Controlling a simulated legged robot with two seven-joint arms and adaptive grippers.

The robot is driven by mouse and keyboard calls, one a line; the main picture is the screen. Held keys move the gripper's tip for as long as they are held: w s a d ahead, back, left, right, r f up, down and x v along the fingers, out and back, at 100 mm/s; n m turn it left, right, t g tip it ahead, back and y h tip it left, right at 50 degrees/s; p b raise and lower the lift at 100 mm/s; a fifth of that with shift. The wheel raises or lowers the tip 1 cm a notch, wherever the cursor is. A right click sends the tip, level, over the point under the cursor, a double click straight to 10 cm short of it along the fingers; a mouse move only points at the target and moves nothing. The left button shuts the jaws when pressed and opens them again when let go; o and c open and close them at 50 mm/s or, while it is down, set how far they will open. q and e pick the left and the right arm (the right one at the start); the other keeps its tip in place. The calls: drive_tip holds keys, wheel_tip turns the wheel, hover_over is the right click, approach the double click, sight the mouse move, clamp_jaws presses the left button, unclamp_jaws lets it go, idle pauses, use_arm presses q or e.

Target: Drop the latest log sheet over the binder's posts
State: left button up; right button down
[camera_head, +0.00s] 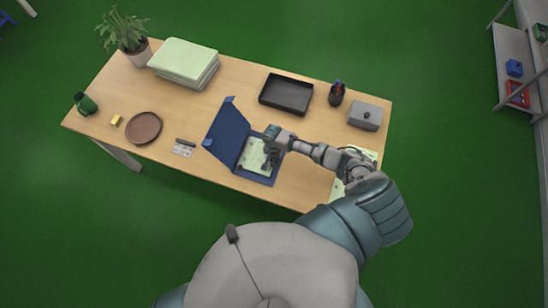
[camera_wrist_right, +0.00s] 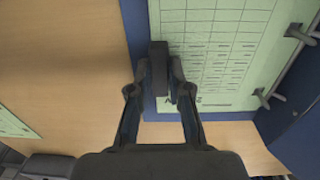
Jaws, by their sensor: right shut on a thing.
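The blue binder (camera_head: 228,133) lies open on the desk, its cover raised on the left. A pale green printed log sheet (camera_head: 257,152) is over its right half; the sheet's table shows in the right wrist view (camera_wrist_right: 215,50). Two metal posts (camera_wrist_right: 301,34) show beside the sheet's right edge there. I cannot tell whether they pass through its holes. My right gripper (camera_head: 270,152) is over the binder, and its dark fingers (camera_wrist_right: 160,80) are shut on the sheet's edge near a corner. The contact is partly hidden. My left gripper is out of view.
More green sheet (camera_head: 338,187) shows under my right arm. A black tray (camera_head: 286,93), pen cup (camera_head: 336,93) and grey box (camera_head: 365,115) stand behind.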

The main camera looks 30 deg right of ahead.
drive_tip(key=c, duration=1)
unclamp_jaws()
wheel_tip(320, 180, up, 12)
drive_tip(key=shift+w+f, duration=0.1)
drive_tip(key=shift+w, duration=0.05)
